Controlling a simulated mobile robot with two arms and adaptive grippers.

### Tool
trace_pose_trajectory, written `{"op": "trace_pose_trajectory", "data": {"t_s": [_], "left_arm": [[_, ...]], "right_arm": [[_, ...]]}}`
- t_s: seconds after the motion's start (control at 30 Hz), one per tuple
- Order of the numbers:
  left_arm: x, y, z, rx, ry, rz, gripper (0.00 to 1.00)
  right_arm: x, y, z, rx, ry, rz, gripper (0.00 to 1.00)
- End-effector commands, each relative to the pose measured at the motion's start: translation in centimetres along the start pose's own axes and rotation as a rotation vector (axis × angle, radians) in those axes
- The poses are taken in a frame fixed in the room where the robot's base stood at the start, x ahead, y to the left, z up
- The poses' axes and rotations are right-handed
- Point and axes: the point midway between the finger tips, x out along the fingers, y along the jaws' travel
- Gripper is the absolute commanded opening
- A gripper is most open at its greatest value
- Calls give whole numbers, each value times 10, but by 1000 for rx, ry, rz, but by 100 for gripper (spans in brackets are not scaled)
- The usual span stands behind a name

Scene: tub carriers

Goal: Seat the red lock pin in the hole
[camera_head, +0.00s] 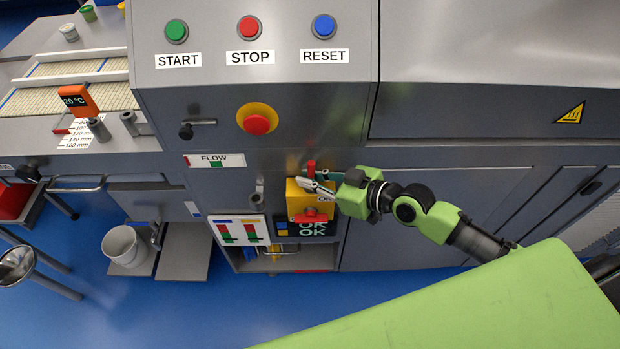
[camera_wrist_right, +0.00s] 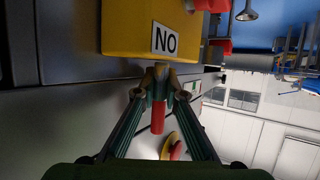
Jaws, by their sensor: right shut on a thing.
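The red lock pin (camera_head: 311,167) is held upright by my right gripper (camera_head: 318,184) over the yellow box (camera_head: 295,200) on the machine front. In the right wrist view, the pin's red part (camera_wrist_right: 158,123) sticks out between the fingers of my right gripper (camera_wrist_right: 161,95), which are closed around it. A short grey part shows between the fingers and the edge of the yellow box (camera_wrist_right: 125,33). The hole itself does not show, and I cannot tell whether the pin's tip is in it. My left gripper is not in view.
A red handle (camera_head: 309,216) sits low on the yellow box, above a dark OK display (camera_head: 312,228). A yellow-ringed red stop knob (camera_head: 257,123) is above to the left. A gauge panel (camera_head: 240,231) is just left of the box. A white bucket (camera_head: 126,246) stands lower left.

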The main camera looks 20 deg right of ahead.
Motion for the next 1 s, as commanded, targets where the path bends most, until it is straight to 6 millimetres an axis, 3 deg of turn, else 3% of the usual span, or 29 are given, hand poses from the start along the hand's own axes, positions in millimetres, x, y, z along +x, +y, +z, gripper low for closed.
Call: {"op": "trace_pose_trajectory", "data": {"t_s": [1.0], "left_arm": [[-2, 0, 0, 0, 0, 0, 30]], "right_arm": [[0, 6, -2, -7, -1, 10, 0]]}}
